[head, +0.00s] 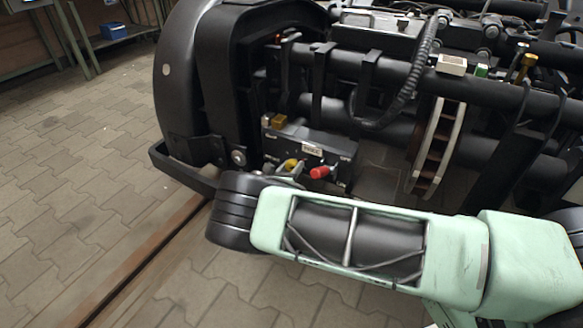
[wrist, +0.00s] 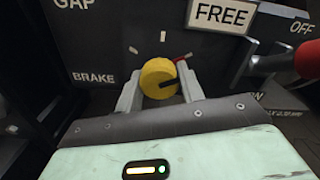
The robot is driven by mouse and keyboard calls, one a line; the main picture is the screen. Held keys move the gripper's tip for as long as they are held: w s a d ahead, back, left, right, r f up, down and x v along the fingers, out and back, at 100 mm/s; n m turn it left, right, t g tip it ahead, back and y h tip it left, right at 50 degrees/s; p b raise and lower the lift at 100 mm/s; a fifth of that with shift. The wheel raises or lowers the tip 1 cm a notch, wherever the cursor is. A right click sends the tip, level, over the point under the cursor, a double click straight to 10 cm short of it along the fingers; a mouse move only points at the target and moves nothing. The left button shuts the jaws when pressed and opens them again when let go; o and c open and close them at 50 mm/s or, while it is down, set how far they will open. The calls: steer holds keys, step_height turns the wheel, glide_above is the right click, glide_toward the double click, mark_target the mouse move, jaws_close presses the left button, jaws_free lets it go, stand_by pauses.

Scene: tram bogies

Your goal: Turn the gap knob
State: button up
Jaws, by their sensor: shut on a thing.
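The yellow gap knob (wrist: 159,78) sits on a dark control panel (wrist: 115,45), with the label GAP at its upper left and BRAKE at its left. A black mark on the knob runs from its middle towards the right. White ticks show on the panel above it. My gripper (wrist: 162,88) is shut on the knob, one finger at each side. In the head view the knob (head: 291,164) shows as a small yellow spot on the panel (head: 310,143), and my gripper (head: 285,172) reaches it from below, partly hidden by my wrist.
A red-tipped lever (head: 320,172) stands close to the right of the knob, near OFF and ON labels. A FREE plate (wrist: 224,14) is above. A rail (head: 140,260) runs along the paved floor, which is open at left.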

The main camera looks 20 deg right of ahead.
steer(key=shift+s+a+f, duration=0.1)
steer(key=o, duration=1)
steer(key=p+v, duration=0.5)
steer(key=v, duration=1.2)
steer(key=shift+s+a, duration=0.15)
